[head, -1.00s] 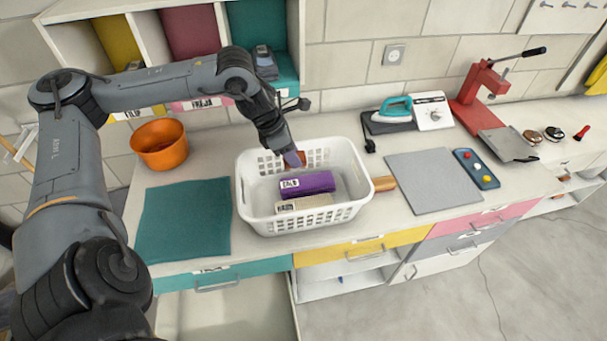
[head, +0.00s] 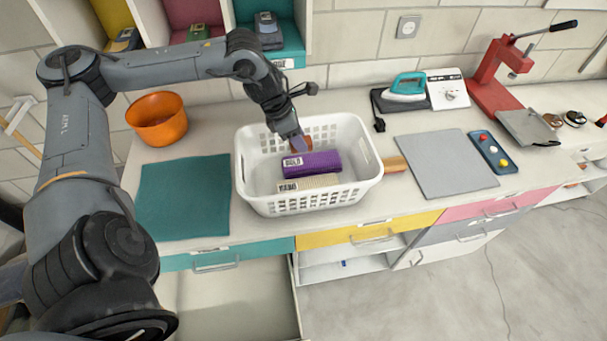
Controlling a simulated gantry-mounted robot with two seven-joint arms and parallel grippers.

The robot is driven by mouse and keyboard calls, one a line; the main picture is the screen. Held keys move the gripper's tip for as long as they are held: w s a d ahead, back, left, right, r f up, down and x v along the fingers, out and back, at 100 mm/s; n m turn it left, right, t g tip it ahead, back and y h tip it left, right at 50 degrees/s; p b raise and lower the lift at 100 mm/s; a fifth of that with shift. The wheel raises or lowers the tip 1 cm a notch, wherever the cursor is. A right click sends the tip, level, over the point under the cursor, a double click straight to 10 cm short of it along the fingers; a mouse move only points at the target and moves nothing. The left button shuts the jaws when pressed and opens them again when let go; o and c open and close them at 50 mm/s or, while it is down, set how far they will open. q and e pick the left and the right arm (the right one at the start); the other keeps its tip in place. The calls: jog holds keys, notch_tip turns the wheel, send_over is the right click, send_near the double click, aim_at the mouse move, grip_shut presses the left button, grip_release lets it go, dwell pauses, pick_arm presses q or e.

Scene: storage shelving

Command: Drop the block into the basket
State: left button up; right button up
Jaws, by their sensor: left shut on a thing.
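The white slatted basket (head: 249,187) stands on the counter near the middle of the head view. My left gripper (head: 299,143) reaches down into its far side and is shut on a small orange-brown block (head: 304,145), mostly hidden by the fingers. The block is held inside the basket's rim, behind a purple box (head: 318,164). I cannot tell whether it touches the basket floor. The purple box and a beige box (head: 310,183) lie in the basket. My right gripper is not in view.
An orange pot (head: 158,120) and a teal mat (head: 183,200) are left of the basket. A wooden piece (head: 395,164) and a grey mat (head: 446,165) are right of it. An iron (head: 405,87) and a red press (head: 495,80) stand behind. Below, a drawer is open.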

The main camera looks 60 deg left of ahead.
pick_arm(q)
jog(key=shift+f, duration=0.1)
jog(key=o, duration=1.1)
jog(key=shift+r, duration=0.2)
jog(key=b+v, duration=0.1)
jog(key=v, duration=0.9)
jog(key=shift+s+r+b, duration=0.1)
jog(key=shift+r+b, duration=0.1)
jog(key=shift+b, duration=0.15)
